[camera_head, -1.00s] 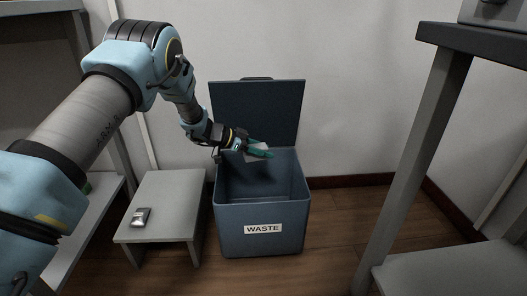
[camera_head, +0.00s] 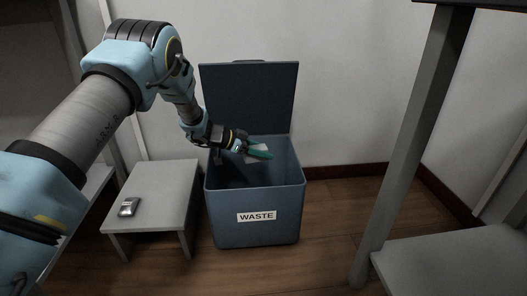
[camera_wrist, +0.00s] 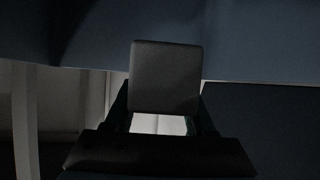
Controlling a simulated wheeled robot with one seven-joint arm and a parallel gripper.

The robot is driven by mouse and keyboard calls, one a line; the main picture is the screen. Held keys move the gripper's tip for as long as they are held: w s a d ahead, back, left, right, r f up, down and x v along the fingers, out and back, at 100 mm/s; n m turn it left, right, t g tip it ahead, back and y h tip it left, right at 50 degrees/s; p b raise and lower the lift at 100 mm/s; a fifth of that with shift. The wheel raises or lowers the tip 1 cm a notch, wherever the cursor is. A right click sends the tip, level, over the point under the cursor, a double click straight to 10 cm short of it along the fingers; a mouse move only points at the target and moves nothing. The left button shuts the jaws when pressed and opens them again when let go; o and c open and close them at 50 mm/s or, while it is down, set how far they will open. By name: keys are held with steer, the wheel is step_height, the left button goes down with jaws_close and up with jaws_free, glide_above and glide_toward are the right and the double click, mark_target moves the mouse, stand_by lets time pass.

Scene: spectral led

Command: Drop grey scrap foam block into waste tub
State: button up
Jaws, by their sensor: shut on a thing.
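The waste tub (camera_head: 226,216) is a dark blue-grey bin with a white WASTE label, standing on the floor with its lid (camera_head: 249,97) open upright at the back. My gripper (camera_head: 258,152), with green fingers, is over the tub's opening. It is shut on the grey scrap foam block (camera_wrist: 165,78), which shows in the wrist view as a square grey face between the fingers. In the head view the block shows only as a small pale piece beside the fingers. The tub's inside is dark, and its bottom is hidden.
A low grey stool (camera_head: 165,183) stands left of the tub with a small silver-and-dark object (camera_head: 128,207) on it. A grey table or shelf (camera_head: 450,262) stands at the right. The wall is behind the tub, with open wooden floor at its right.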

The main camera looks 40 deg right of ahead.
steer(key=o, duration=1.4)
steer(key=shift+p+v, duration=2.3)
steer(key=shift+v, duration=3.15)
steer(key=shift+r, duration=0.1)
